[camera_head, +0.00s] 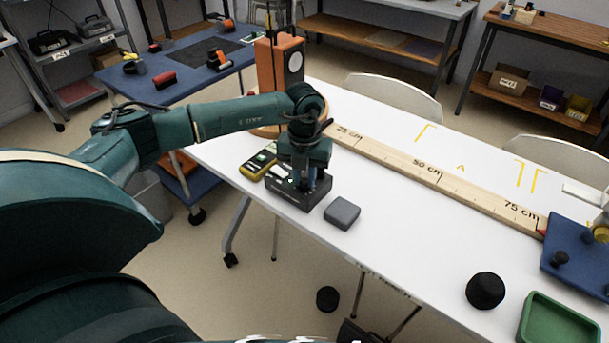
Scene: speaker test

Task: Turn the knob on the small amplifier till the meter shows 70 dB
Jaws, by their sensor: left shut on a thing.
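The small amplifier (290,194) is a dark box near the left front edge of the white table. My left gripper (311,187) points down onto its top and is shut on the knob, which the fingers hide. The meter (256,164), a yellow and black handheld device, lies just left of the amplifier. Its screen is too small to read. My right gripper is not in view.
An orange speaker (265,68) stands behind my left wrist. A wooden ruler board (430,178) runs along the white table (400,240). A grey block (342,213) lies right of the amplifier. A black round thing (485,290), green tray (530,338) and blue board (565,262) are at right.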

